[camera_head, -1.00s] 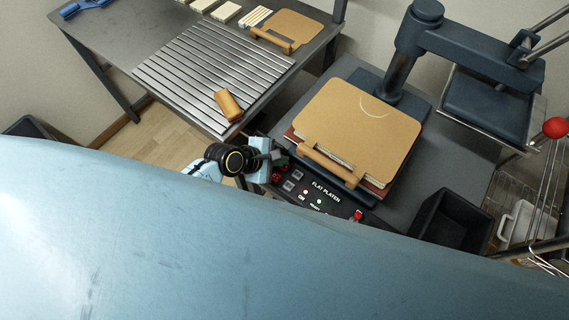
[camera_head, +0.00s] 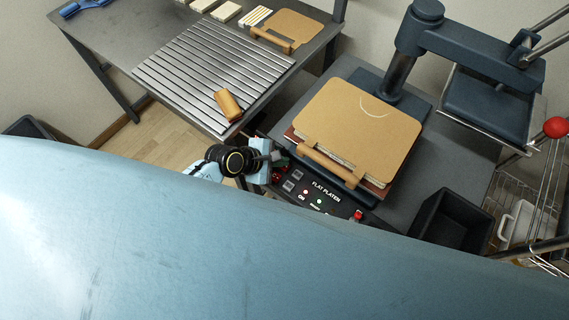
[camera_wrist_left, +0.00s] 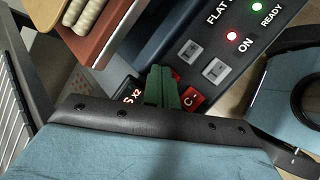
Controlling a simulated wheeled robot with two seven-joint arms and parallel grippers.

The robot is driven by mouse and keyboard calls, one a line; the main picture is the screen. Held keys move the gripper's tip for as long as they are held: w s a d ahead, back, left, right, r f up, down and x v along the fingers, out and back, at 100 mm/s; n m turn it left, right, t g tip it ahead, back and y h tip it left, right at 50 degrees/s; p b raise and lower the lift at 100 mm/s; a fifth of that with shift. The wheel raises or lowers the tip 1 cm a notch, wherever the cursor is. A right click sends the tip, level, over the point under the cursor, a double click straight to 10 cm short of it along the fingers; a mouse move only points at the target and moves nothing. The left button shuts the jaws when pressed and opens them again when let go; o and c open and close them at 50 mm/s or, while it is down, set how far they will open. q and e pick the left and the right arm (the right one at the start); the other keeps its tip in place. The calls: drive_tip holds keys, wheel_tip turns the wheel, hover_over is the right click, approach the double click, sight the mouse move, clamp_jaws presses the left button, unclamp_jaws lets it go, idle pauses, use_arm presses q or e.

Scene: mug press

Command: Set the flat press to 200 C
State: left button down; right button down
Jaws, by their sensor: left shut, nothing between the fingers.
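The flat press control panel, labelled FLAT PLATEN (camera_head: 326,191), lies along the front of the press. It also shows in the left wrist view (camera_wrist_left: 270,48), with a red ON light and a green READY light. My right gripper is not in view.
A black bin (camera_head: 450,220) stands right of the panel. A slatted table (camera_head: 212,68) with a wooden block (camera_head: 228,104) is at the left.

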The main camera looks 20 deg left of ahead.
use_arm(q)
drive_tip(key=shift+f, duration=0.6)
idle(0.7)
drive_tip(key=shift+r, duration=0.1)
drive_tip(key=shift+r+p, duration=0.8)
drive_tip(key=shift+p, duration=0.1)
wheel_tip(320, 180, up, 5)
drive_tip(key=p, duration=0.5)
drive_tip(key=shift+p, duration=0.35)
drive_tip(key=shift+a, duration=0.1)
idle(0.8)
